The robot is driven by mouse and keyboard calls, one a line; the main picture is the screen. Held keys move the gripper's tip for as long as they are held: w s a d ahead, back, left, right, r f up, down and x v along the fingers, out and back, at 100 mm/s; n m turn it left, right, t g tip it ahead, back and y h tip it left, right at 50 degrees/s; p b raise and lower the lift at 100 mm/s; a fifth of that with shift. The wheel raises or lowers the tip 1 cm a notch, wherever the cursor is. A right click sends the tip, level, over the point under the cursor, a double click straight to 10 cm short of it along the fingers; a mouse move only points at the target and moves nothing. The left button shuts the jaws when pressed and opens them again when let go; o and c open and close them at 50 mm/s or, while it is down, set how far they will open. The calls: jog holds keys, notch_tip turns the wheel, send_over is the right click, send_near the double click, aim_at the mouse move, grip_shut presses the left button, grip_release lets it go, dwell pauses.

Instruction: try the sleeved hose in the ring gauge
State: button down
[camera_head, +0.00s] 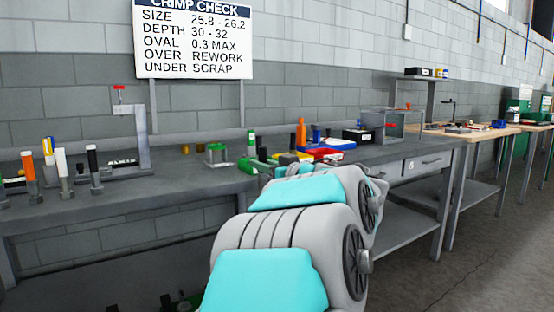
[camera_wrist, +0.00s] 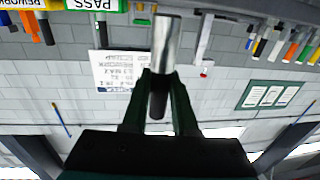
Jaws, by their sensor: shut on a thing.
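My gripper (camera_wrist: 157,95) is shut on the sleeved hose in the wrist view. The hose has a bright silver sleeve (camera_wrist: 166,45) pointing to the top of that picture and a dark body (camera_wrist: 157,104) between the fingers. The hose is held clear, with the wall behind it. In the head view my arm hides the gripper and the held hose. A small green-framed stand (camera_head: 217,154) sits on the bench there; I cannot tell whether it is the ring gauge.
The grey bench (camera_head: 180,189) runs along the wall under a crimp check sign (camera_head: 193,40). Several sleeved hoses (camera_head: 60,172) stand at the left by a tall grey post (camera_head: 143,140).

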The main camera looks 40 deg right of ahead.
jog(key=w+a+f, duration=0.8)
jog(key=a, duration=0.4)
jog(key=w+a+f+y, duration=0.1)
jog(key=w+a+f, duration=0.7)
jog(key=a, duration=0.4)
jog(key=w+a+f+n+y, duration=0.1)
jog(key=w+a+f, duration=0.7)
jog(key=w+a, duration=0.2)
jog(key=shift+a+f, duration=0.15)
jog(key=shift+a, duration=0.85)
